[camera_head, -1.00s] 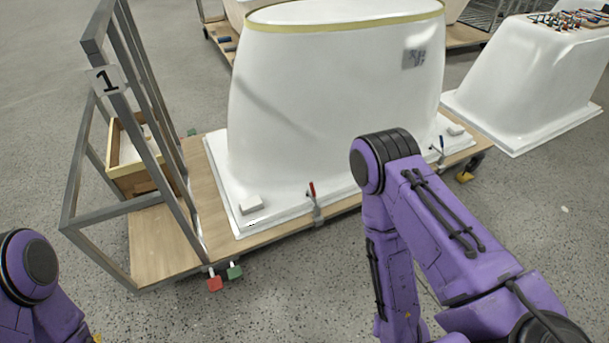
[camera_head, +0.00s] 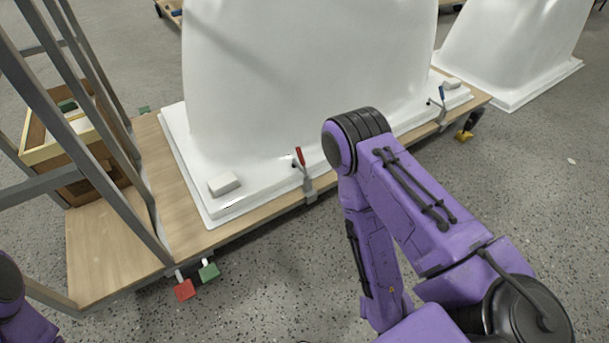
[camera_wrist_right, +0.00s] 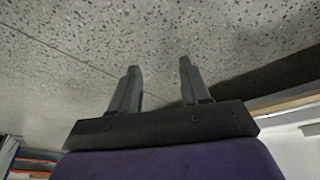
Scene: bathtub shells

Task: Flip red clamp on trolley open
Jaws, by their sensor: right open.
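The red clamp (camera_head: 300,157) sits on the near edge of the trolley (camera_head: 110,245), in the middle of the head view. Its red handle stands up, tilted slightly left, beside the white tub shell's (camera_head: 300,75) flange. My right arm is bent to the right of the clamp, and its gripper is hidden in the head view. In the right wrist view my right gripper (camera_wrist_right: 157,85) is open and empty, with grey floor beyond its fingers. The clamp does not show there. My left gripper is not in view; only part of the left arm shows at the left edge.
A clamp with a blue handle (camera_head: 441,95) sits further right on the trolley edge. A grey metal frame (camera_head: 75,120) with a wooden box (camera_head: 70,150) stands at the left end. Red (camera_head: 185,289) and green (camera_head: 209,272) pedals stick out below. Floor in front is clear.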

